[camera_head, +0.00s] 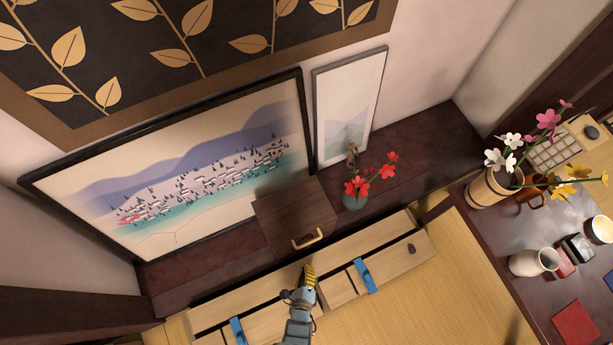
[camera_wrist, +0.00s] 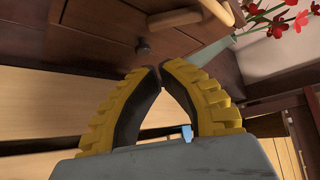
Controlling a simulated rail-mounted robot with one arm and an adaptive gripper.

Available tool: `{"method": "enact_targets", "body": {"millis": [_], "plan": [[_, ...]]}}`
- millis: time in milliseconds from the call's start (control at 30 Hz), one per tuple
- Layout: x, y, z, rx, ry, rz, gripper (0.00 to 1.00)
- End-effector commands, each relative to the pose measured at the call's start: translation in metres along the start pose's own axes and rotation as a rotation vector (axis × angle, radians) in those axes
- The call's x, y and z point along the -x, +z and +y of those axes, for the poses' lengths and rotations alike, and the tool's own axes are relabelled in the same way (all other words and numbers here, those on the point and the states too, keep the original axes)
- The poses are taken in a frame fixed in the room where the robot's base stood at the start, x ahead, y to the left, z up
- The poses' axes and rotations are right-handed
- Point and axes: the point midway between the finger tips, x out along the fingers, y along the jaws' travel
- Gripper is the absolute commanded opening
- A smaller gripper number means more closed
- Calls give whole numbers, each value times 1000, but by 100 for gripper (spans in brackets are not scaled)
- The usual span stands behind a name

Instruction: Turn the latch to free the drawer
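A dark wooden box (camera_head: 284,208) stands on the dark shelf. A light wooden handle (camera_head: 307,240) is on its front, and it also shows at the top of the wrist view (camera_wrist: 192,12). A small dark knob (camera_wrist: 143,48) sticks out of the dark wood in the wrist view. I cannot tell whether the knob is the latch. My gripper (camera_head: 309,272) is below the box front; its yellow fingers (camera_wrist: 160,70) meet at the tips with nothing visible between them. The tips appear just below the knob and apart from it.
Light wooden drawers (camera_head: 250,297) with blue handles (camera_head: 364,276) lie below the shelf. A vase of red flowers (camera_head: 356,199) stands right of the box. Framed pictures (camera_head: 190,170) lean behind. A dark table (camera_head: 500,236) with cups and flowers is at the right. Tatami between is clear.

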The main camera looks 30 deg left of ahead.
Motion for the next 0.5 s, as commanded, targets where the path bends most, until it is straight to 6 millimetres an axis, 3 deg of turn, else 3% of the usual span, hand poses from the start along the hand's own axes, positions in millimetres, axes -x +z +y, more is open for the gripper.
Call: {"method": "enact_targets", "body": {"millis": [267, 500], "plan": [[-10, 0, 2, -37, -2, 5, 0], [-42, -1, 4, -36, -1, 5, 0]]}}
